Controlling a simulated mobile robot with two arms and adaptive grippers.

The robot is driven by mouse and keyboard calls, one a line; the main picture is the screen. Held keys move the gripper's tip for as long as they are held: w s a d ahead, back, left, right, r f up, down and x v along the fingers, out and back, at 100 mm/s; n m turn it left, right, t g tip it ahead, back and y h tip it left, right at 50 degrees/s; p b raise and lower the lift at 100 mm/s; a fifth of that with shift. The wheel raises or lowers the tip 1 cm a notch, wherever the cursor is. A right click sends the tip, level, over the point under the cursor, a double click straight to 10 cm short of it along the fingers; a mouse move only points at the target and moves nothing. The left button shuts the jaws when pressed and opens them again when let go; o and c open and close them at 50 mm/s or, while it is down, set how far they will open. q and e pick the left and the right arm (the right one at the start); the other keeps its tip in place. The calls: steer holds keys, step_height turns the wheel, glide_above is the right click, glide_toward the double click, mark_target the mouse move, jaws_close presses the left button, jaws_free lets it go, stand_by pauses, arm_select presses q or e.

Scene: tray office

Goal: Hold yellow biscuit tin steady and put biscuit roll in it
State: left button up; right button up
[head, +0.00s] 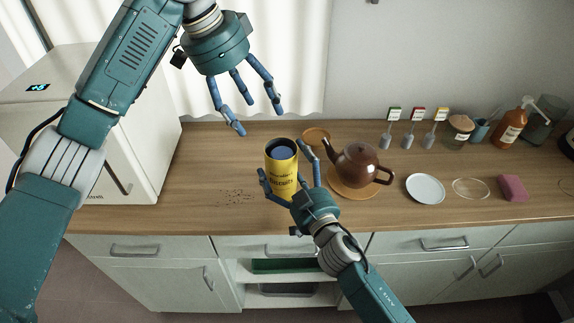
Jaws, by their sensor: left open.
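The yellow biscuit tin (281,178) stands upright on the wooden counter, its dark mouth facing up. A blue round end, which looks like the biscuit roll (283,153), shows inside the mouth. How deep it sits is hidden by the tin wall. My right gripper (282,159) comes from the front and is closed around the tin, one finger at each side. My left gripper (258,118) is open and empty, above and behind the tin to the left, its fingers spread and pointing down.
A brown teapot (358,165) on a round wooden mat stands close right of the tin. A small orange-brown disc (316,136) lies behind. A white plate (425,189) and pink sponge (512,188) are further right. Dark crumbs (236,197) lie left; a white appliance (90,125) stands far left.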

steer(key=v, duration=1.2)
steer(key=shift+f, duration=0.1)
